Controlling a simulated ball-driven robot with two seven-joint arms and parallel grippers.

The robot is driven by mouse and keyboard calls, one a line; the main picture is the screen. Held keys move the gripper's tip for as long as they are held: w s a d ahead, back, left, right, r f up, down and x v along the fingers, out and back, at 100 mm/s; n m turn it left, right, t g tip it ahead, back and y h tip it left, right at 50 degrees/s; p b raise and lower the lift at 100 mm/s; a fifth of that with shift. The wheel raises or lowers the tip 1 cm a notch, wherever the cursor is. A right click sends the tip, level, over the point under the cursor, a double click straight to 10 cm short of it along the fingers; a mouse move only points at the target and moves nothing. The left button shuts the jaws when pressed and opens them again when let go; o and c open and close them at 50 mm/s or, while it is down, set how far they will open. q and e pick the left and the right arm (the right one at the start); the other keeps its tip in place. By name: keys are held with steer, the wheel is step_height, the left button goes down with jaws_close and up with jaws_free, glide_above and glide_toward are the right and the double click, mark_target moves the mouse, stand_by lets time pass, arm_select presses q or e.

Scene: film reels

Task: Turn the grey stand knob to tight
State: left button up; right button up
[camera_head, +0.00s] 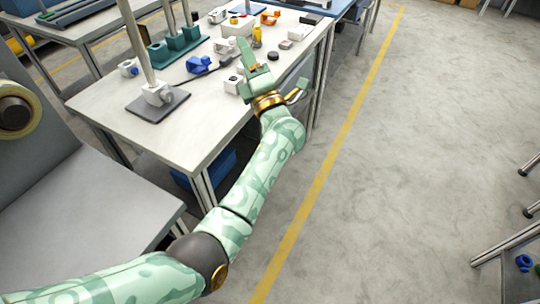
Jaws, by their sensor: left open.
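A grey stand (150,110) stands on the near left part of the white table, with a flat dark grey base plate and an upright pole. A pale grey knob piece (158,93) sits at the foot of its pole; how far it is turned I cannot tell. My left gripper (276,68) is open over the right edge of the table, well to the right of the knob and apart from it. Its jaws look empty. My right gripper is not in view.
A blue clamp (199,64), a white-and-blue piece (128,68), a yellow bottle (257,37) and an orange piece (270,17) are on the table. Open floor (400,150) lies to the right.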

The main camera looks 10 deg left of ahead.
arm_select(q)
steer(key=s+d+f+m+g+h+p, duration=0.1)
steer(key=s+d+f+m+h+p, duration=0.1)
steer(key=f+m+h, duration=0.3)
steer(key=s+d+f+m+g+h+p, duration=0.1)
steer(key=s+d+f+m+h+p, duration=0.1)
steer(key=f+m+h, duration=0.4)
steer(key=s+d+f+m+g+h+p, duration=0.1)
steer(key=f+m+h, duration=0.4)
steer(key=f+m, duration=0.7)
steer(key=shift+s+d+f+m+h+p, duration=0.3)
steer(key=shift+s+d+f+p, duration=0.3)
steer(key=shift+s+f, duration=0.45)
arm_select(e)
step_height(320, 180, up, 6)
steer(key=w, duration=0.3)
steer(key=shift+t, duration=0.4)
arm_select(q)
steer(key=shift+s+r, duration=0.1)
